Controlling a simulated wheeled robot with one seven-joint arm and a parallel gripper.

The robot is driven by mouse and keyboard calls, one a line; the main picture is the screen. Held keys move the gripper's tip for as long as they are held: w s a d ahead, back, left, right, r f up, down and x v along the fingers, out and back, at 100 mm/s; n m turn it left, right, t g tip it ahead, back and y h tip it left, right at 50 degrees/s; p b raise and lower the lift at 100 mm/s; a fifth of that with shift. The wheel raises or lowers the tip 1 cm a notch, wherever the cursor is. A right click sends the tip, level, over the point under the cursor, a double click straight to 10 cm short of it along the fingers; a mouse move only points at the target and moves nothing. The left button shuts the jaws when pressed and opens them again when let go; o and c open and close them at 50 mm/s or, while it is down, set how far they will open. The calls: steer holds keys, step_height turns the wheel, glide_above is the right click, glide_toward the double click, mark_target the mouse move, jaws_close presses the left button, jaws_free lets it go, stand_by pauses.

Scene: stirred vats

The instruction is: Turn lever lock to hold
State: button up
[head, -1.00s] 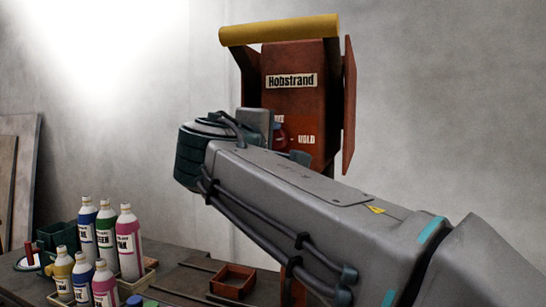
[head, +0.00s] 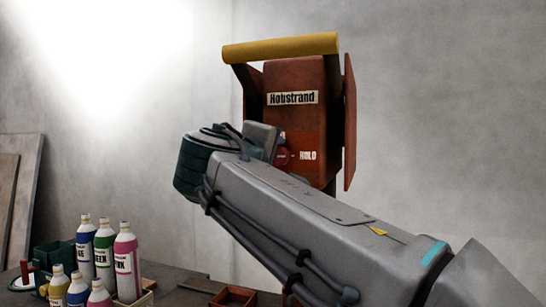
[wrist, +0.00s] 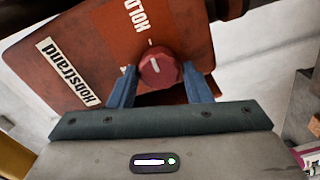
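The lever lock's round red knob (wrist: 160,68) sits on a rusty red panel (wrist: 90,60) lettered "Hobstrand", with a short white line on its face. The word "HOLD" (wrist: 138,14) and a white dash are printed beyond the knob. My gripper (wrist: 159,72) is open, its two blue fingers on either side of the knob with what looks like a narrow gap at each side. Exactly where the knob's line points is unclear.
A yellow bar (head: 280,48) crosses above the red housing, and a side plate (head: 350,122) stands at its right. Several labelled bottles (head: 125,262) stand on the bench at lower left. The wall right of the housing is bare.

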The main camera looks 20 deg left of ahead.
steer(key=shift+o, duration=0.9)
steer(key=s+a, duration=0.1)
steer(key=s, duration=1.3)
steer(key=shift+p, duration=0.4)
steer(key=shift+w, duration=0.1)
